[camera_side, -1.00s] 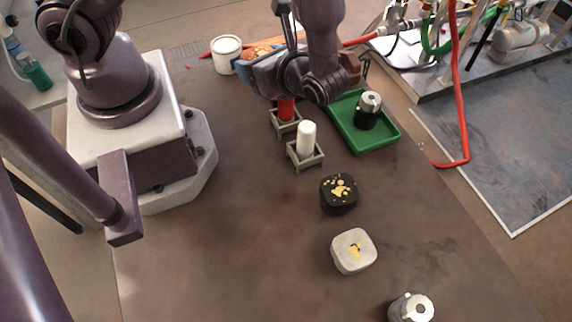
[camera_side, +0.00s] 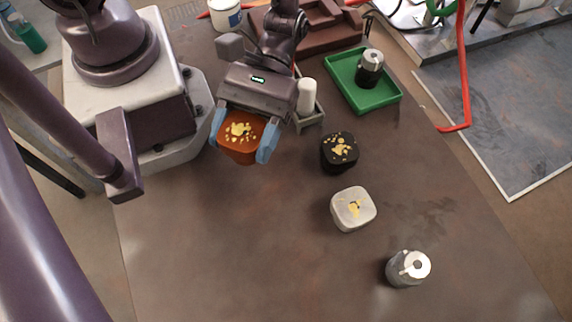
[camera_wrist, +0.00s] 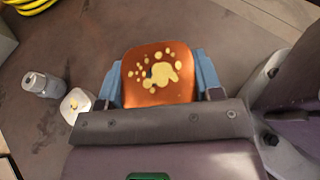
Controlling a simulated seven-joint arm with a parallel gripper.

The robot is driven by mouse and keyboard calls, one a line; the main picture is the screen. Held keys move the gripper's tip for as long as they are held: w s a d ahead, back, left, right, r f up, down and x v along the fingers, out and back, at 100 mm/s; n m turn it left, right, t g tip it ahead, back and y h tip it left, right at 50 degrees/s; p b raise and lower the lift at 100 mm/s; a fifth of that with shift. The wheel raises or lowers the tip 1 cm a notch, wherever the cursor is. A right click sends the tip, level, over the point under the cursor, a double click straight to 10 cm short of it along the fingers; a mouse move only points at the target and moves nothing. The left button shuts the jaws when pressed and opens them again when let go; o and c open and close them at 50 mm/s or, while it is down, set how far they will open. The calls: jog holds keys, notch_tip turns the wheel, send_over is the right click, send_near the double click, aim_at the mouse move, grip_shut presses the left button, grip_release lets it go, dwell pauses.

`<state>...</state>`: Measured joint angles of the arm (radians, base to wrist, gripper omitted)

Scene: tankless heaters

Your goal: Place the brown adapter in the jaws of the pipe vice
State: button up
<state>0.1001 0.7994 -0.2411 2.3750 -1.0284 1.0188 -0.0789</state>
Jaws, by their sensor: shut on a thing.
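My gripper (camera_side: 243,138) has blue fingers on either side of a rounded orange-brown block with yellow spots, which I take to be the brown adapter (camera_side: 239,134). The fingers are shut on it. It is held out in front of my wrist, left of the white cylinder. In the wrist view the adapter (camera_wrist: 160,76) sits between both blue fingers (camera_wrist: 160,82), spotted face visible. I cannot identify the pipe vice with certainty; a red-brown fixture (camera_side: 308,38) with raised parts stands at the back, partly hidden by my arm.
A white cylinder (camera_side: 306,96) stands in a grey holder. A black spotted block (camera_side: 339,151), a pale block (camera_side: 353,208) and a silver cylinder (camera_side: 407,268) stand to the right. A green tray (camera_side: 384,101) holds a black-and-silver cylinder (camera_side: 370,66). The front left tabletop is clear.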

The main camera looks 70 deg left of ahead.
aim_at(294, 186)
jog(key=w+d+f+n+t+h, duration=0.2)
jog(key=w+d+n+t+h, duration=0.3)
jog(key=n+t, duration=0.4)
jog(key=shift+y, duration=0.4)
jog(key=shift+w+a+f, duration=0.2)
jog(key=shift+a+f, duration=0.05)
jog(key=shift+f, duration=1.15)
jog(key=shift+w+a+f, duration=0.2)
jog(key=shift+f, duration=1.15)
jog(key=shift+w+a+f, duration=0.2)
jog(key=shift+a+f, duration=0.05)
jog(key=shift+f, duration=1.15)
jog(key=o, duration=1.2)
jog(key=shift+f, duration=0.15)
jog(key=v, duration=1.1)
jog(key=shift+s+a+r, duration=0.1)
jog(key=shift+r, duration=0.15)
jog(key=shift+a+r, duration=0.15)
jog(key=shift+a, duration=0.25)
jog(key=shift+c, duration=1.1)
